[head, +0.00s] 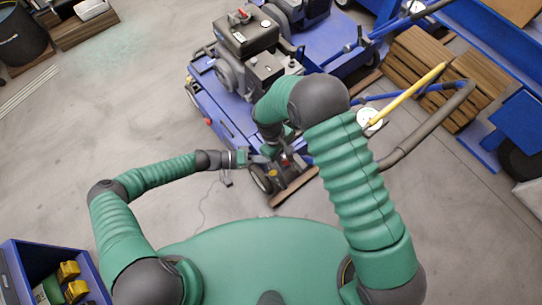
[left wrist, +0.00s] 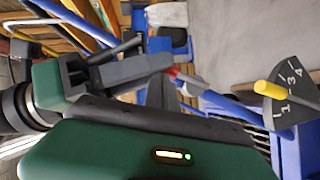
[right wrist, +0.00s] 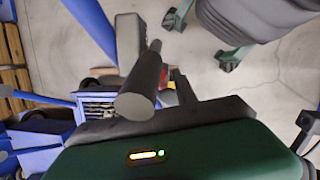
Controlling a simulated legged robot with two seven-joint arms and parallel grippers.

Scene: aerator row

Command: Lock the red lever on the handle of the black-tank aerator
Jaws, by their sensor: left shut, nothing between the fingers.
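The black-tank aerator has a blue deck and a black engine with its tank (head: 245,38) at the top centre of the head view. Its handle (head: 440,112) curves to the right behind my right arm. A small red part (left wrist: 172,72), possibly the red lever, shows at a blue bar in the left wrist view; in the head view it is hidden. My left gripper (head: 262,158) is shut and empty beside the aerator's front wheel.
Wooden pallets (head: 425,65) and blue machines stand at the right. Floor (head: 130,105) at the left is clear.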

